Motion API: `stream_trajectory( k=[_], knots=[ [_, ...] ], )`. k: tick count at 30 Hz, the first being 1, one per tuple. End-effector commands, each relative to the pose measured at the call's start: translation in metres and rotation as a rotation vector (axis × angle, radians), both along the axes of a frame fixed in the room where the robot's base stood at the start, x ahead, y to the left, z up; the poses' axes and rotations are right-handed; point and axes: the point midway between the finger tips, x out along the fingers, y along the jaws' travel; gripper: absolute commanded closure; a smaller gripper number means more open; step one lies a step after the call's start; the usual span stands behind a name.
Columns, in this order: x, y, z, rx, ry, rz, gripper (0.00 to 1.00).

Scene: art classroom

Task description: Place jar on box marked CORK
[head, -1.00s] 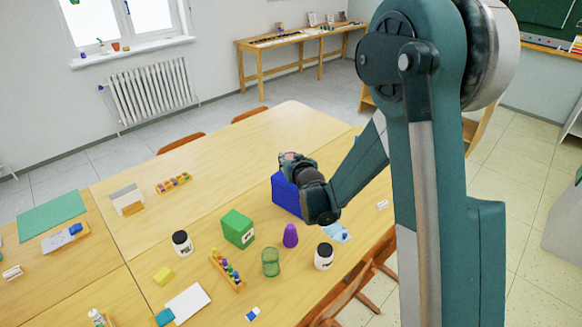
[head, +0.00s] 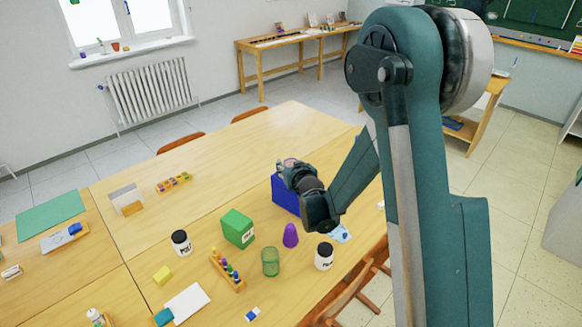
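A blue box (head: 284,196) stands on the table, partly hidden behind my arm. A green box (head: 237,228) with a small white label stands to its left. I cannot read CORK on either box. One white jar with a black lid (head: 181,243) stands left of the green box, and another (head: 324,256) stands at the right, below my wrist. A green see-through jar (head: 270,262) stands between them. My gripper (head: 288,163) is over the blue box, pointing away from the camera. Its fingers are too small and hidden to tell their state or any contents.
A purple cone-like thing (head: 290,235) stands between the green box and the right jar. The table's far part (head: 270,130) is clear.

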Motion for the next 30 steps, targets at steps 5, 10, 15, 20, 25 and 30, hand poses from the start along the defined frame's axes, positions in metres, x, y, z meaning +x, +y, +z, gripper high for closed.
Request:
stream_trajectory(
  k=[5,10,15,20,25,30],
  knots=[
    [0.0,0.0,0.0,0.0,0.0,0.0,0.48],
    [0.0,0.0,0.001,0.0,0.0,0.0,0.48],
    [0.0,0.0,0.003,0.0,0.0,0.0,0.48],
    [-0.008,-0.002,0.007,0.0,0.0,0.0,0.48],
    [-0.024,-0.006,0.014,0.0,0.0,0.0,0.48],
    [-0.044,-0.01,0.023,0.0,0.0,0.0,0.48]
  ],
)
